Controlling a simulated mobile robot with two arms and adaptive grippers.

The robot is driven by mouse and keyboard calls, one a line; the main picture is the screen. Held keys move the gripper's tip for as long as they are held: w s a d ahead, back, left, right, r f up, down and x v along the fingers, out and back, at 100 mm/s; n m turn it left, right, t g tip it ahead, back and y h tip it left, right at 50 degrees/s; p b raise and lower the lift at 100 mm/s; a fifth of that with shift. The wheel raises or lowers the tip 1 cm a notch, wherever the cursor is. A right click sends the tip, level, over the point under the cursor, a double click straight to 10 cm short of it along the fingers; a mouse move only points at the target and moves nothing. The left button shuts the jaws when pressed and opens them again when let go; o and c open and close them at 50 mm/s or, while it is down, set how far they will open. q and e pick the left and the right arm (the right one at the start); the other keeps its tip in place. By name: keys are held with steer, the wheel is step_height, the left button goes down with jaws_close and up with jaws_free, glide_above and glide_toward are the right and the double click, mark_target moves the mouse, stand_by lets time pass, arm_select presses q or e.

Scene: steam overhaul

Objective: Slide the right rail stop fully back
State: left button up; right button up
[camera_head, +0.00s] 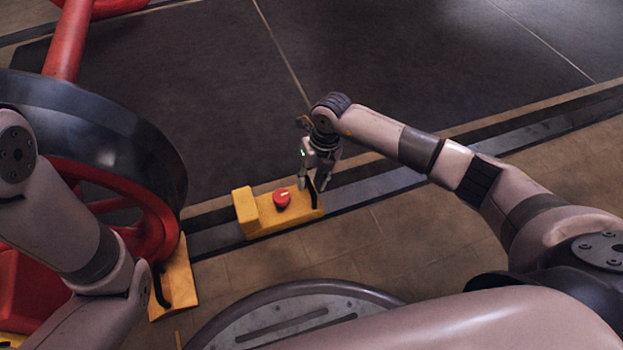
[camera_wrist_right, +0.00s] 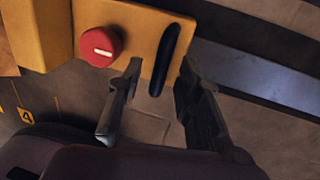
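The right rail stop (camera_head: 262,219) is a yellow block with a raised end at its left, a red knob (camera_head: 281,198) on top and a black bar handle (camera_head: 313,195) at its right end. It sits on the dark rail. In the right wrist view the yellow plate (camera_wrist_right: 140,22), red knob (camera_wrist_right: 99,46) and black handle (camera_wrist_right: 172,50) show close up. My right gripper (camera_head: 313,184) is above the handle end. Its two fingers (camera_wrist_right: 161,68) are apart, with the handle between them and a visible gap on each side. My left arm comes in at left; its gripper is out of view.
A large red wheel with a black rim (camera_head: 90,130) stands at left on the rail. Another yellow stop (camera_head: 180,278) with a black handle is beside it. The rail (camera_head: 375,187) right of the block is clear.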

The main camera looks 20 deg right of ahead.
jaws_close()
stand_by(0.7)
